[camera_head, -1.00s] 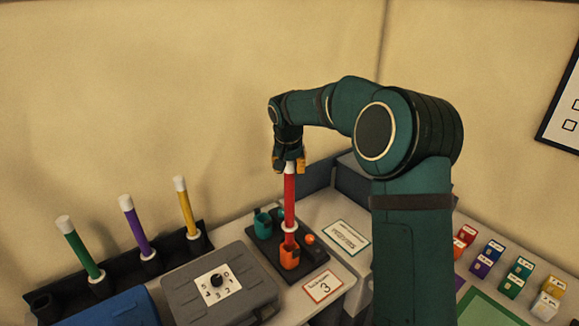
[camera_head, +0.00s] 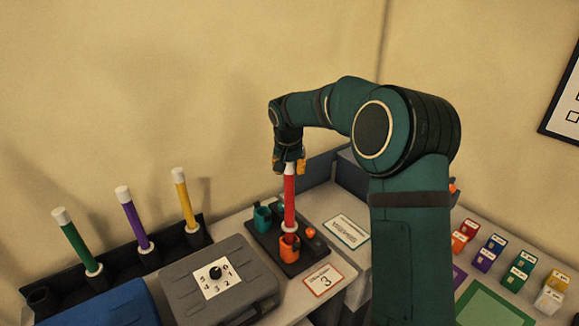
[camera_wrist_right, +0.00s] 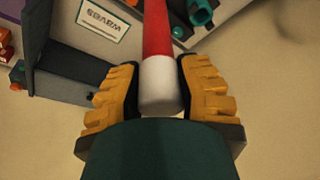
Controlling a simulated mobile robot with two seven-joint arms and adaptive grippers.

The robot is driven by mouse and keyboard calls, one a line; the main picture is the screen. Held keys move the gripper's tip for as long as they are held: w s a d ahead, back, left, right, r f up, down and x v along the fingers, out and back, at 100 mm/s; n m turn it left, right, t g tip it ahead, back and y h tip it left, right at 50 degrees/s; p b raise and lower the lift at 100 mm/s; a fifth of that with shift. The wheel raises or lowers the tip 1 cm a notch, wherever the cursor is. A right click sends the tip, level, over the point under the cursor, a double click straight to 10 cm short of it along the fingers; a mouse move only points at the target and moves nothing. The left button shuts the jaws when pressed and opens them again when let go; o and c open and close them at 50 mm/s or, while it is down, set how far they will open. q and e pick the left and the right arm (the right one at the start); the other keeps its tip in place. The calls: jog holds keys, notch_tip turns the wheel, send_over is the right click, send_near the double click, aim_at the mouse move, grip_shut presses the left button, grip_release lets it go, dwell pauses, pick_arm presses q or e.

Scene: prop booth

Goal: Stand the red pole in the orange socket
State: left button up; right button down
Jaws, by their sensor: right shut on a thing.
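The red pole (camera_head: 290,195) stands about upright in the head view, with a white top and a white collar low down. My right gripper (camera_head: 289,166) is shut on its white top, which also shows between the yellow finger pads in the wrist view (camera_wrist_right: 160,85). The orange socket (camera_head: 288,250) is on a dark base plate (camera_head: 262,243). The collar is just at the socket's upper rim. The pole's lower end is hidden inside or behind the socket; I cannot tell how deep it sits. My left gripper is not in view.
A teal socket (camera_head: 262,217) and an orange ball-like knob (camera_head: 310,233) are close by on the plate. A grey case (camera_head: 245,291) is at the left. Green, purple and yellow poles stand in a dark rack (camera_head: 120,272). Small coloured boxes (camera_head: 487,256) are at the right.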

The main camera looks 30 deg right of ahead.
aim_at(289, 181)
jog(key=shift+f+b, duration=1.65)
jog(key=shift+f, duration=0.8)
jog(key=c, duration=0.7)
grip_release()
jog(key=shift+o, duration=0.2)
jog(key=shift+r, duration=0.1)
jog(key=v, duration=1.2)
